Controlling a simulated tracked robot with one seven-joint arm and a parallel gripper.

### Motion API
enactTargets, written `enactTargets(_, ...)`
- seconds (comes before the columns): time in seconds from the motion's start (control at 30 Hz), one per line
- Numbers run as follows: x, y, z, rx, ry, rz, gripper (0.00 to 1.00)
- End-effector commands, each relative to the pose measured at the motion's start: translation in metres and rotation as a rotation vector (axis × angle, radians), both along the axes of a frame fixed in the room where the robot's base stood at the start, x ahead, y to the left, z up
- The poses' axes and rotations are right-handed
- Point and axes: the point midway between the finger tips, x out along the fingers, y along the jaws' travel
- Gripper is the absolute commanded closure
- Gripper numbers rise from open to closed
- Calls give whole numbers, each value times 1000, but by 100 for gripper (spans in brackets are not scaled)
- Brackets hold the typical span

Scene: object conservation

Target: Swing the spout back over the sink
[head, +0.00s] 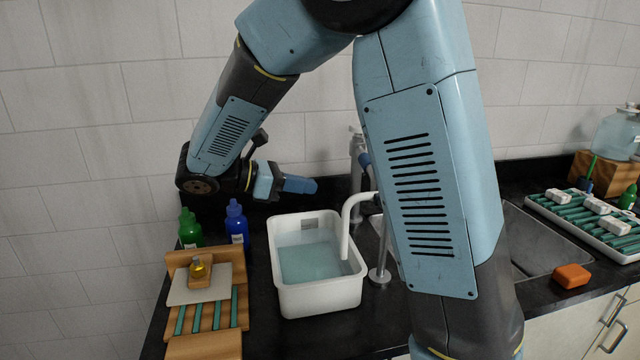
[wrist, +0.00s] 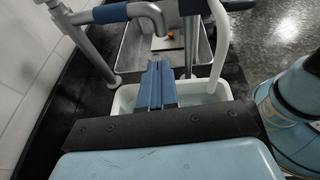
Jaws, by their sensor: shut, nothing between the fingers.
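The metal spout with a blue sleeve (wrist: 110,13) runs out from the wall side in the wrist view and bends down at its end. That end overlaps the near part of the grey sink (wrist: 135,50); I cannot tell exactly what it hangs over. In the head view my arm hides most of the spout; its blue sleeve (head: 365,160) shows beside the tap post. The sink (head: 535,235) is partly hidden too. My gripper (head: 312,186) is shut and empty, above the back of the white tub (head: 320,302) and left of the tap. The shut fingers (wrist: 157,70) point toward the sink.
A white bent pipe (head: 346,225) dips into the water-filled tub beside a thin stand (head: 379,275). Green (head: 189,230) and blue (head: 237,225) bottles stand left of the tub. A wooden rack (head: 205,345) is front left. Orange soap (head: 571,276) lies front right.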

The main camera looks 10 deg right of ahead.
Motion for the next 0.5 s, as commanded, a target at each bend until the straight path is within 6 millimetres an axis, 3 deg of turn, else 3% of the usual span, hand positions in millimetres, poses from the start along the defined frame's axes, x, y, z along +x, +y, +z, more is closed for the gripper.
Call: enactTargets(0.5, 6, -90, -27, 0, 1, -12, 100)
